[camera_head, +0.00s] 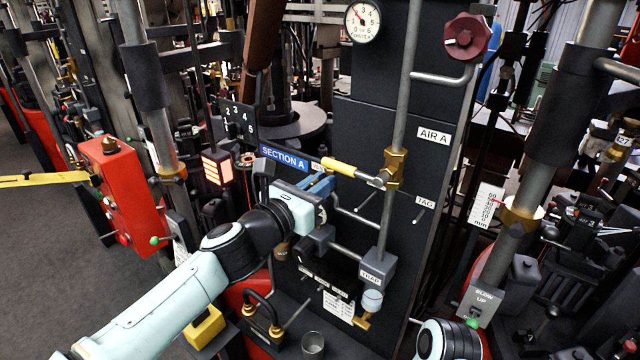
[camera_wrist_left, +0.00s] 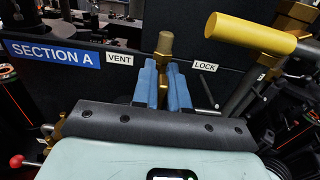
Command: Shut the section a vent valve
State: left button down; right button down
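My left gripper (camera_head: 322,186) reaches from the lower left to the dark panel under the blue SECTION A sign. In the left wrist view its two blue fingers (camera_wrist_left: 163,84) stand close together with brass between them. This brass fitting, which I take to be the section A vent valve (camera_wrist_left: 165,46), rises past the fingertips between the VENT label (camera_wrist_left: 120,59) and the LOCK label (camera_wrist_left: 205,66). The fingers appear shut on it; actual contact is hard to see. In the head view the gripper hides it. My right gripper is not in view.
A yellow-handled lever (camera_head: 342,168), also in the left wrist view (camera_wrist_left: 250,35), lies close right of the fingers. A vertical pipe (camera_head: 398,120) with a brass joint stands beside it. A dark red handwheel (camera_head: 467,36) is above right. A red box (camera_head: 128,190) stands left.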

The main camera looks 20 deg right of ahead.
pick_arm(q)
jog(key=shift+m, duration=0.3)
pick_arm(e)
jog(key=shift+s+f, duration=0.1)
pick_arm(q)
jog(key=m+b, duration=0.2)
jog(key=m, duration=0.7)
jog(key=m+b, duration=0.2)
jog(key=m, duration=0.7)
jog(key=shift+s+d+f+b, duration=0.15)
jog(key=shift+s+f+b, duration=0.05)
jog(key=shift+b, duration=0.15)
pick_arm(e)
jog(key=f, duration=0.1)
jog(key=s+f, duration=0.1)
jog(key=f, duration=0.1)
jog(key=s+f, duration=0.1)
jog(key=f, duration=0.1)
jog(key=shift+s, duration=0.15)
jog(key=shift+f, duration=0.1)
pick_arm(q)
jog(key=c, duration=1.2)
grip_release()
jog(key=shift+c, duration=0.2)
